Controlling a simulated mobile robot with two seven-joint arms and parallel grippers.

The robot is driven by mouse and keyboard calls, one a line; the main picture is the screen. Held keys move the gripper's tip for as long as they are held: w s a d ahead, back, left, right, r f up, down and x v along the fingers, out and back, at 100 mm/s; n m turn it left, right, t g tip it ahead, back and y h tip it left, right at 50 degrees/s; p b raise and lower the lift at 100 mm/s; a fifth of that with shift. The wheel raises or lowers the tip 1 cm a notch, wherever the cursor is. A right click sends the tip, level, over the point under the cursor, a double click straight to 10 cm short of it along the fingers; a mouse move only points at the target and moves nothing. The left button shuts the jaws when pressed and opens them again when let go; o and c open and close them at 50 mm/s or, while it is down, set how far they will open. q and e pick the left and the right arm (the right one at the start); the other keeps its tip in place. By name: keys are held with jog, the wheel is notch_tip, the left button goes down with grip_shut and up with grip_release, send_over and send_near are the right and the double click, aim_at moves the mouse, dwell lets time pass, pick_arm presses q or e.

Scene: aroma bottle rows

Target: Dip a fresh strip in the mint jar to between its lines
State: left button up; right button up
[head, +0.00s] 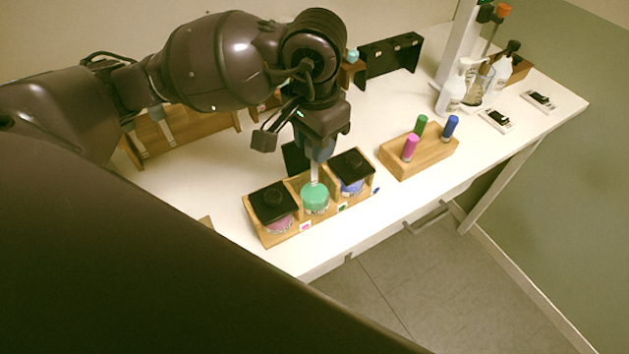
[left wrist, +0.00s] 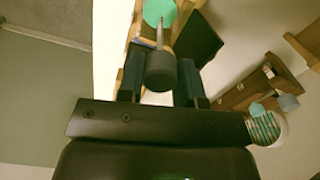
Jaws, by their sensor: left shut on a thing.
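The mint jar (head: 315,198) shows green in the middle compartment of a wooden rack. Its black lid (head: 295,158) stands open behind it, and it also shows in the left wrist view (left wrist: 198,40). My left gripper (head: 318,150) is above the jar, shut on the grey holder (left wrist: 161,70) of a pale strip. The strip (head: 314,173) points down, with its lower end at the green jar top (left wrist: 159,12). I cannot tell how deep the end is, and its lines are too small to see. My right gripper is not in view.
Black-lidded pink (head: 278,224) and blue (head: 352,187) jars flank the mint jar. A wooden block (head: 420,158) with pink, green and blue pegs stands to the right. Bottles (head: 452,95) stand at the far right. The white table (head: 352,232) is clear in front.

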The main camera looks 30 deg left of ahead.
pick_arm(q)
jog(key=shift+f, duration=0.25)
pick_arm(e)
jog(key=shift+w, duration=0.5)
pick_arm(q)
jog(key=shift+f+b, duration=0.1)
jog(key=shift+b, duration=0.25)
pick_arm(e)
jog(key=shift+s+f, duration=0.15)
pick_arm(q)
jog(key=shift+f, duration=0.15)
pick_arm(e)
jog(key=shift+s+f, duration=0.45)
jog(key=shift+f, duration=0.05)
pick_arm(q)
jog(key=shift+f+b, duration=0.25)
jog(key=shift+b, duration=0.2)
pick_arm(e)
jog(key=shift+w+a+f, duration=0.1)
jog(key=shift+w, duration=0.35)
pick_arm(q)
jog(key=shift+f, duration=0.1)
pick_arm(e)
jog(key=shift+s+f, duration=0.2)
pick_arm(q)
jog(key=shift+f+b, duration=0.15)
jog(key=shift+b, duration=0.15)
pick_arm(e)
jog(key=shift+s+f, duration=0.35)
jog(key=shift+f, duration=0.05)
